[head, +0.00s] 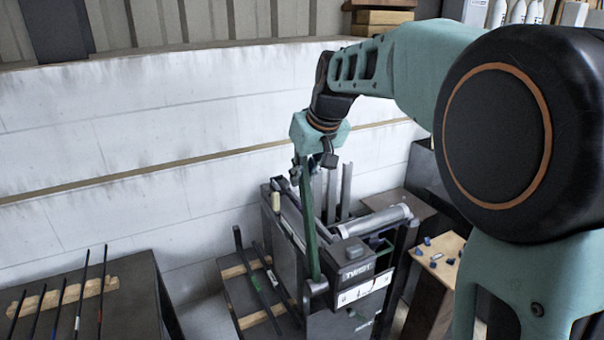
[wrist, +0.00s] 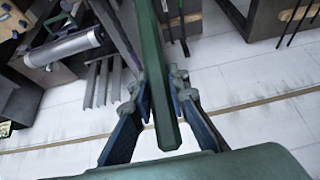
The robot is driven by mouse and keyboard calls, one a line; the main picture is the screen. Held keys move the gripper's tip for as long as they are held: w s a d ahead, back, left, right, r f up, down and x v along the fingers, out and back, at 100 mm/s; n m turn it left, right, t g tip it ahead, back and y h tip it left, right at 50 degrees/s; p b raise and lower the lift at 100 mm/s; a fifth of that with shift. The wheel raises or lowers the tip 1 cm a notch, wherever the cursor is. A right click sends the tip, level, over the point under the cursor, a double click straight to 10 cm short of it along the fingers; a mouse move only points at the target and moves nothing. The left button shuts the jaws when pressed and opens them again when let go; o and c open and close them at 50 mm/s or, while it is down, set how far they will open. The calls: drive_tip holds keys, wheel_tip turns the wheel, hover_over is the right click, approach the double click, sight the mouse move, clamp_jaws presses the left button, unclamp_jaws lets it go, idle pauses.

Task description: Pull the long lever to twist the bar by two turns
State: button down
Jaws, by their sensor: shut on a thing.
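The long green lever (head: 309,228) rises from a grey hub (head: 317,287) at the front of the bending machine (head: 352,255). It stands nearly upright, its upper end near my gripper (head: 308,163). In the wrist view my gripper (wrist: 163,95) has one finger on each side of the lever (wrist: 152,50), shut on it near its free end. The lever's end sticks out past the fingers toward my palm. I cannot make out a bar clamped in the machine.
Several thin dark bars lie on a bench (head: 146,285) at the left. More bars lie on a low rack (head: 232,275) beside the machine. A wooden-topped stand (head: 440,262) with small blue pieces is at the right.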

drive_tip(key=c, duration=1.8)
unclamp_jaws()
drive_tip(key=shift+w+a+f, duration=0.1)
drive_tip(key=shift+w, duration=0.1)
drive_tip(key=shift+c, duration=0.2)
drive_tip(key=shift+s, duration=0.1)
drive_tip(key=shift+r, duration=0.2)
drive_tip(key=v, duration=1.1)
drive_tip(key=shift+s+d+r, duration=0.25)
drive_tip(key=shift+r, duration=0.05)
